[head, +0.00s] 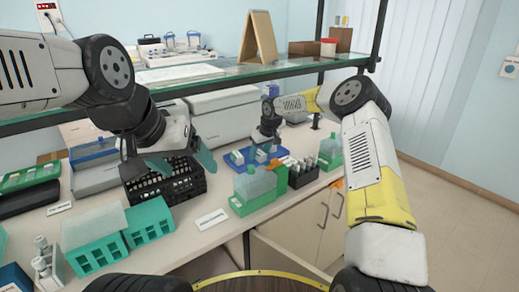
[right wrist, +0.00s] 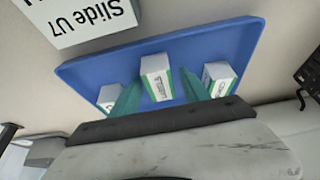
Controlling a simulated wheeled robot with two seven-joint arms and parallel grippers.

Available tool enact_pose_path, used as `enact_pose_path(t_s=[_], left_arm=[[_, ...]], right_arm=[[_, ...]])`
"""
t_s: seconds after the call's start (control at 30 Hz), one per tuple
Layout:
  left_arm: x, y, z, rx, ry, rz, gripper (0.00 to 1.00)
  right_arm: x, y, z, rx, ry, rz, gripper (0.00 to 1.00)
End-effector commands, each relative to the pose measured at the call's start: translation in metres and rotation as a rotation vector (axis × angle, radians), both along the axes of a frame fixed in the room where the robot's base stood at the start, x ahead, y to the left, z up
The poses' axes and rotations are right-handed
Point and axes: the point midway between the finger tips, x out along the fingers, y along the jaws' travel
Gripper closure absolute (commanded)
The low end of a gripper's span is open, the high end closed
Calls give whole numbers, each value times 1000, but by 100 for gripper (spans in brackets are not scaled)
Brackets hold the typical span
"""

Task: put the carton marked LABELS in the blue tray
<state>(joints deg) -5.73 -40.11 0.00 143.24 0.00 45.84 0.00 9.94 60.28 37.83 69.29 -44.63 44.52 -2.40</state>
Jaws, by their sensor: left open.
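The blue tray (head: 232,161) lies on the bench below my right gripper (head: 266,143). It fills the middle of the right wrist view (right wrist: 215,35). Three white-and-green cartons show there: a left one (right wrist: 108,97), a middle one (right wrist: 157,78) and a right one (right wrist: 217,77). Their print is too small to read surely, so I cannot tell which is marked LABELS. My right gripper's teal fingers (right wrist: 160,88) are apart, with the middle carton between them and a gap at its right side. My left gripper (head: 182,163) is open and empty over the black crate.
The black crate (head: 165,187) stands left of the tray. A green rack with a clear box (head: 255,183) and a dark rack of bottles (head: 301,172) stand in front of the tray. Teal racks (head: 95,240) stand front left. A glass shelf (head: 200,80) crosses above.

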Motion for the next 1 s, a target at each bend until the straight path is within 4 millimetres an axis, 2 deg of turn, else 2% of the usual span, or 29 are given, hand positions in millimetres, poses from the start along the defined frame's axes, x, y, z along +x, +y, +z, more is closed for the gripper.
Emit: enact_pose_path(t_s=[0.27,0.47,0.8,1.0], left_arm=[[0,0,0,0,0,0,21],[0,0,0,0,0,0,21],[0,0,0,0,0,0,21],[0,0,0,0,0,0,21]], right_arm=[[0,-1,5,0,-1,0,46],[-10,-9,36,-1,-2,-2,46],[-73,-54,31,-3,2,-2,46],[-98,-72,31,-3,1,-1,46]])
